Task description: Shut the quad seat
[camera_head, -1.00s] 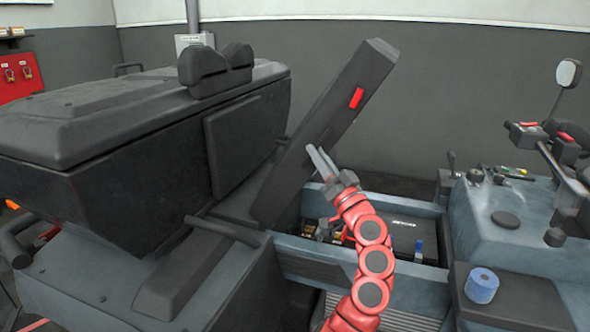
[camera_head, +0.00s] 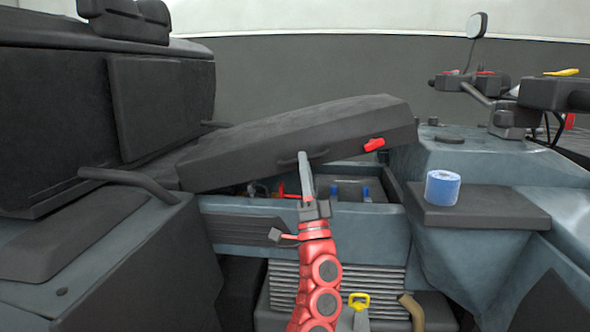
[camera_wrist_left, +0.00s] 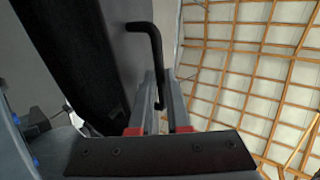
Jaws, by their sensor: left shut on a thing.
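The quad seat (camera_head: 240,140) is a long dark grey lid, tilted low over the open compartment (camera_head: 230,208), with its right end raised. A red latch tab (camera_head: 374,144) is on its side near the right end. My left gripper (camera_head: 305,168) is at the near side of the seat, shut on the black seat handle (camera_head: 288,162). In the left wrist view the bent handle (camera_wrist_left: 157,45) runs down between the two fingers (camera_wrist_left: 160,98). A gap under the seat shows parts inside the compartment. My right gripper is not in view.
A blue tape roll (camera_head: 442,188) stands on a dark pad (camera_head: 480,208) to the right. Handlebars (camera_head: 490,90) with a mirror are at the back right. A large black box (camera_head: 160,90) stands at the left. A yellow handle (camera_head: 358,300) is below, beside my arm.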

